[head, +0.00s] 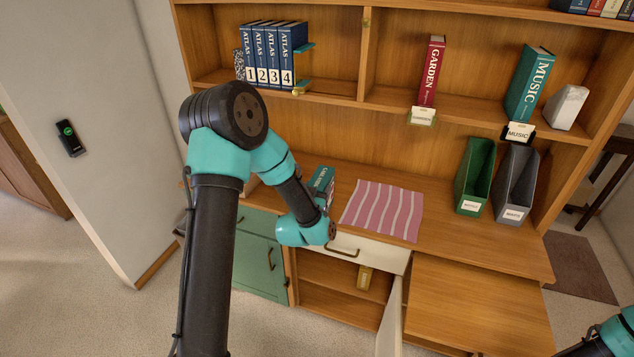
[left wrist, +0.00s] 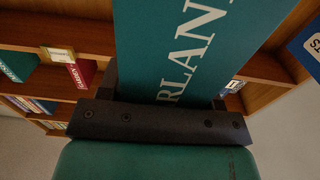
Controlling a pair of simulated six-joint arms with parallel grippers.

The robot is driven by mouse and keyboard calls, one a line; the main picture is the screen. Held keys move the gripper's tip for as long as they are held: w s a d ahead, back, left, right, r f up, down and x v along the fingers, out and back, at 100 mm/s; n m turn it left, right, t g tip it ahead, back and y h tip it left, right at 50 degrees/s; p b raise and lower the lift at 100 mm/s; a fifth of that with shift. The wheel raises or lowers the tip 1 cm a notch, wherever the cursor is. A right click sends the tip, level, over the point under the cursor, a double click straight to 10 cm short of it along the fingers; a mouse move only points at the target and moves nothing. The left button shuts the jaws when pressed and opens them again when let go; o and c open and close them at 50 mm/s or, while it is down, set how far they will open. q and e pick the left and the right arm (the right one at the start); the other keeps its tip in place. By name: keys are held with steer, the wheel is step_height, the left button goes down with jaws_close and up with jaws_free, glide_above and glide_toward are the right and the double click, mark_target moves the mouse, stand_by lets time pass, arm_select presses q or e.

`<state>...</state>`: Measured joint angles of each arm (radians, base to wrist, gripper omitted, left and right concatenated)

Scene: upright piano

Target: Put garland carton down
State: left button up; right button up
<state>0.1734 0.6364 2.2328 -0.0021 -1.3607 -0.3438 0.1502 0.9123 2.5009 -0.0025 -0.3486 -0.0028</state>
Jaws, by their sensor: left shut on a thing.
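The garland carton (head: 322,180) is a teal box with white lettering. In the head view it shows partly behind my left arm, above the left part of the desk top. In the left wrist view the carton (left wrist: 190,45) fills the upper middle, with the letters "RLAN" readable. My left gripper (left wrist: 165,95) is shut on it, with a dark finger at each side. The wrist hides the fingers in the head view, and I cannot tell whether the carton touches the desk. Only a piece of my right arm shows at the lower right; its gripper is out of view.
A pink striped cloth (head: 384,209) lies on the desk. Green (head: 473,175) and grey (head: 514,184) file holders stand at its right. Atlas volumes (head: 268,57), a red garden book (head: 432,72) and a teal music book (head: 528,85) stand on the shelf. A white door (head: 390,322) hangs open below.

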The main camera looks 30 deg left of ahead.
arm_select(q)
steer(key=s+d, duration=0.4)
steer(key=s, duration=0.3)
steer(key=shift+d+r, duration=0.2)
steer(key=shift+r, duration=0.2)
